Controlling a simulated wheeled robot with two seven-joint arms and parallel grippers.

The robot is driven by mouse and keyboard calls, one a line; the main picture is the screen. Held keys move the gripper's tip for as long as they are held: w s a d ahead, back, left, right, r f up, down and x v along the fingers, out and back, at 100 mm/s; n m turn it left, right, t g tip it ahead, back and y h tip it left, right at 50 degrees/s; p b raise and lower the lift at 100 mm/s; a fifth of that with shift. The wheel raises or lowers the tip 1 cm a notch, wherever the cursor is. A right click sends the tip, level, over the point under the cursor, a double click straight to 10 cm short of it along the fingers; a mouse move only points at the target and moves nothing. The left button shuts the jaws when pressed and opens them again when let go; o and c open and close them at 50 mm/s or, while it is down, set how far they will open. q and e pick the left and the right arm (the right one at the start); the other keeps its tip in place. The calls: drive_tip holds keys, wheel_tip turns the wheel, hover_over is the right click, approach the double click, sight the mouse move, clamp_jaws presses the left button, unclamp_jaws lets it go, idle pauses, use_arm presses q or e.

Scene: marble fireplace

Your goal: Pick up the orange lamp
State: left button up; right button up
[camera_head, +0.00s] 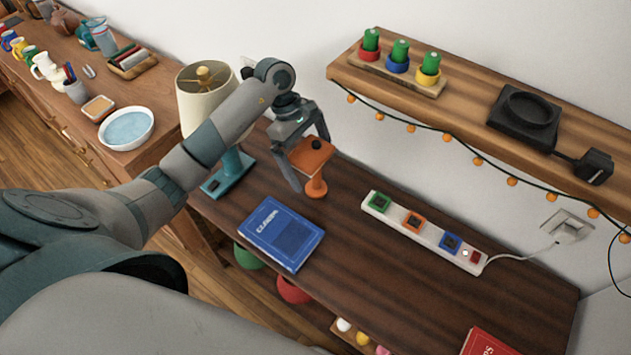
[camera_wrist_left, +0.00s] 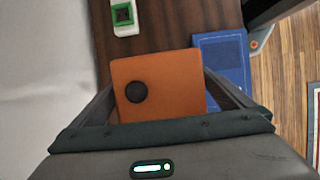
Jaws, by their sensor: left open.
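The orange lamp (camera_head: 316,187) stands upright on the dark wooden desk near the wall. It has a flat square orange top with a black knob, and a narrow stem on a round foot. In the left wrist view its square top (camera_wrist_left: 180,88) fills the middle, and the stem is hidden below it. My left gripper (camera_head: 311,165) is open above and around the lamp, one finger on each side of it. In the left wrist view the fingers show either side of the top, apart or only lightly touching; I cannot tell which. My right gripper is out of view.
A teal lamp with a cream shade (camera_head: 204,98) stands left, behind my arm. A blue book (camera_head: 281,233) lies in front of the orange lamp. A power strip (camera_head: 430,235) lies to the right. A wall shelf (camera_head: 463,107) with hanging lights overhangs the back. The desk's right part is mostly clear.

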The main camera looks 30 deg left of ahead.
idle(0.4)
use_arm(q)
drive_tip(key=c, duration=1.7)
wheel_tip(320, 180, up, 18)
drive_tip(key=p, duration=0.6)
